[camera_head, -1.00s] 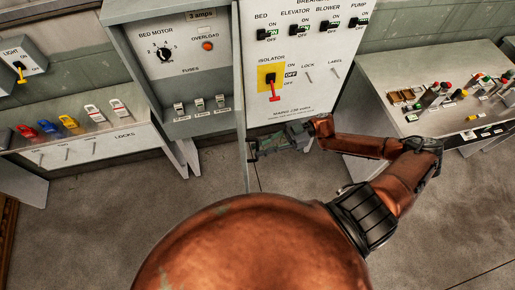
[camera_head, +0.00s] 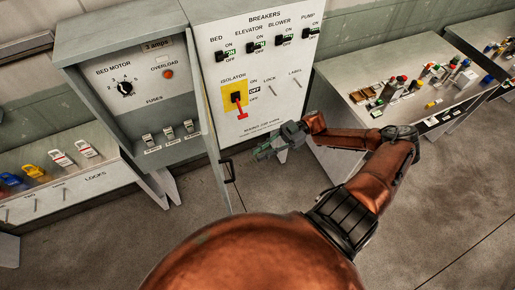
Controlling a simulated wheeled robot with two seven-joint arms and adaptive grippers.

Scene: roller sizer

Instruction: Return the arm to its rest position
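My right arm (camera_head: 375,185) is copper-coloured and reaches out from the bottom of the view, bending back to the left at the elbow. Its dark grey-green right gripper (camera_head: 264,152) points left, in front of the lower right part of the breaker cabinet. It is too small to tell whether its fingers are apart, and I see nothing clearly held in it. My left gripper is out of view.
The breaker cabinet (camera_head: 222,124) carries an isolator with a red handle (camera_head: 239,106) pointing down. The bed motor cabinet (camera_head: 98,97) adjoins it. A lock shelf (camera_head: 95,181) is at left. Bare floor lies below.

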